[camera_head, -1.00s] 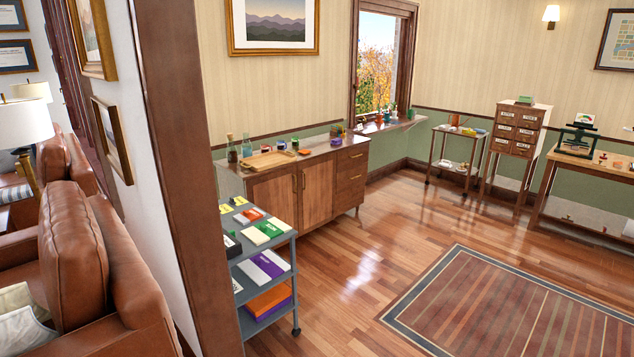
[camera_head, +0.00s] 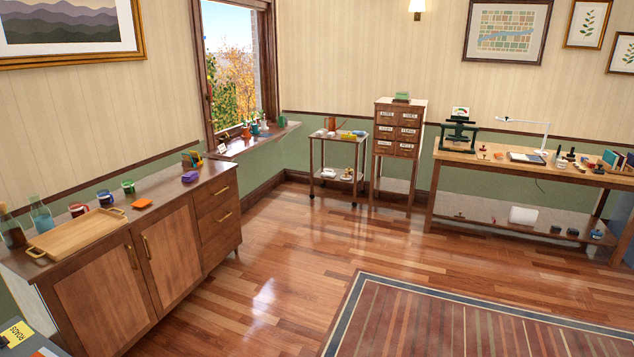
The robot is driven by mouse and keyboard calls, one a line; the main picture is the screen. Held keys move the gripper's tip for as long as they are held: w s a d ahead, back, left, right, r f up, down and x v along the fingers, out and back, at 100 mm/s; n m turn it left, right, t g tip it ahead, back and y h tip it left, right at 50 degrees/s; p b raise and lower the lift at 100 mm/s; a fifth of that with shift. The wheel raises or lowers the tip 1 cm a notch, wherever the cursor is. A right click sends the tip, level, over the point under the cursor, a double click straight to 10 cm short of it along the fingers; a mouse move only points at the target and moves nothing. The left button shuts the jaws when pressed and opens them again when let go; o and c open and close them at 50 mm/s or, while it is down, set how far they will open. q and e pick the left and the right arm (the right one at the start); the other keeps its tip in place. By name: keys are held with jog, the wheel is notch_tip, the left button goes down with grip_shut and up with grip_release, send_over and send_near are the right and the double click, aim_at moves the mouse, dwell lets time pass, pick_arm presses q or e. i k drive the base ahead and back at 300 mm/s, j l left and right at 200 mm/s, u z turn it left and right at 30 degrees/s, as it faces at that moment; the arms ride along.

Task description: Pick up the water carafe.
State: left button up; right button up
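A bluish see-through glass vessel (camera_head: 41,215), which looks like the water carafe, stands upright at the left end of the wooden sideboard (camera_head: 140,222). A dark green bottle (camera_head: 11,231) stands just to its left. A wooden tray (camera_head: 77,235) lies in front of the vessel, close to it. Neither of my grippers is in view.
Mugs (camera_head: 105,198), an orange item (camera_head: 143,204) and a purple item (camera_head: 190,177) sit along the sideboard top. A grey cart (camera_head: 30,345) shows at the lower left corner. Wooden floor (camera_head: 270,270) in front of the sideboard is clear, with a striped rug (camera_head: 430,325) to the right.

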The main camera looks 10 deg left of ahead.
aim_at(41, 215)
jog(key=i+u, duration=0.2)
jog(key=i, duration=0.3)
jog(key=i+l+u, duration=0.2)
jog(key=i, duration=0.35)
jog(key=i+l+u, duration=0.15)
jog(key=i, duration=0.35)
jog(key=i+j+u, duration=0.25)
jog(key=i+u, duration=0.6)
jog(key=i, duration=0.2)
jog(key=i+u, duration=0.4)
jog(key=i, duration=0.15)
jog(key=i+l+u, duration=0.4)
jog(key=i+u, duration=0.35)
jog(key=i, duration=1.05)
